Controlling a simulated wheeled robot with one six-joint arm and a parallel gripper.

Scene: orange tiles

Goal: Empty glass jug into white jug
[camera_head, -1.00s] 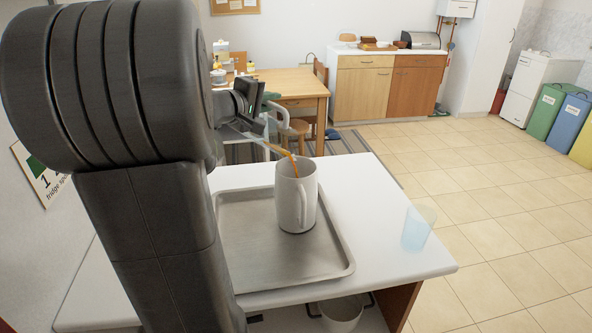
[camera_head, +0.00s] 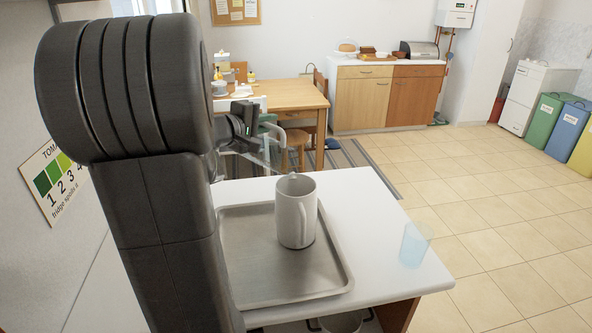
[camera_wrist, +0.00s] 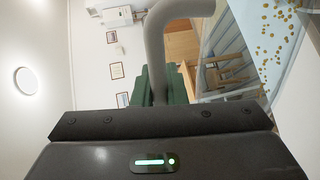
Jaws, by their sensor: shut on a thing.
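No stream shows between the jugs now. The white jug's contents are hidden.
The tray lies on a white table (camera_head: 350,200). A pale blue glass (camera_head: 414,246) stands near the table's right edge. A pot (camera_head: 341,322) is on a lower shelf. A wooden table (camera_head: 285,95) and chairs stand behind. Tiled floor is open to the right.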

